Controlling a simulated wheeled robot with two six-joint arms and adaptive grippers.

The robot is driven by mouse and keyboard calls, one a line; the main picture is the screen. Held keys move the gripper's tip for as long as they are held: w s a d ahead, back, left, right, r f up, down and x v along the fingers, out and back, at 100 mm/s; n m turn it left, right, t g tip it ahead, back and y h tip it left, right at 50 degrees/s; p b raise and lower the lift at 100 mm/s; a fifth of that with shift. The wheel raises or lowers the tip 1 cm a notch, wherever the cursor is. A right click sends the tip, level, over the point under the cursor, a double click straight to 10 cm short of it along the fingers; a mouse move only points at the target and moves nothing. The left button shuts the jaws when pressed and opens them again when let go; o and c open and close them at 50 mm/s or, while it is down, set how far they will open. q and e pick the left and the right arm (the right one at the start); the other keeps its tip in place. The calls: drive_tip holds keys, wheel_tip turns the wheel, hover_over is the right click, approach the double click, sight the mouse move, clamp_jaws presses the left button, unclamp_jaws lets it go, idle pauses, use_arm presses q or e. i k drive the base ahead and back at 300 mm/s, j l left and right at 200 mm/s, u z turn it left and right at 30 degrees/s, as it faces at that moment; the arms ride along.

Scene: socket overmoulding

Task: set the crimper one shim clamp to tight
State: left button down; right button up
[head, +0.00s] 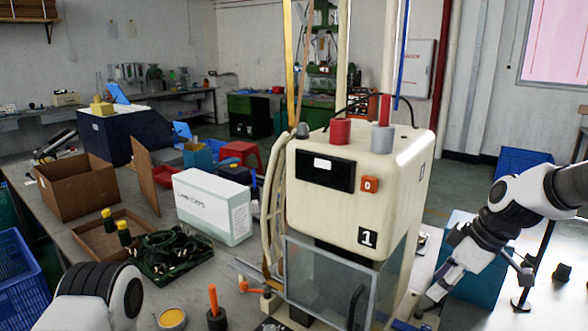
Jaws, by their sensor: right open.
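Crimper one (361,190) is the tall cream machine in the middle, with a black "1" label, a dark display and an orange "0" switch (370,185). A clear guard (318,280) covers its lower front. A small red-tipped handle (249,288) sticks out at the machine's lower left. I cannot tell which part is the shim clamp or how it is set. My right gripper (438,289) is open, pointing down-left beside the machine's lower right side. My left arm shows at lower left; its gripper is out of frame.
On the bench are an upright orange handle on a black base (215,308), a tin of yellow stuff (172,318), a coil of dark cable (172,255), a white box (212,207) and cardboard boxes (75,187). A blue crate (22,275) stands at the left edge.

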sight(418, 312)
drive_tip(key=k+j, duration=0.65)
drive_tip(key=k, duration=0.25)
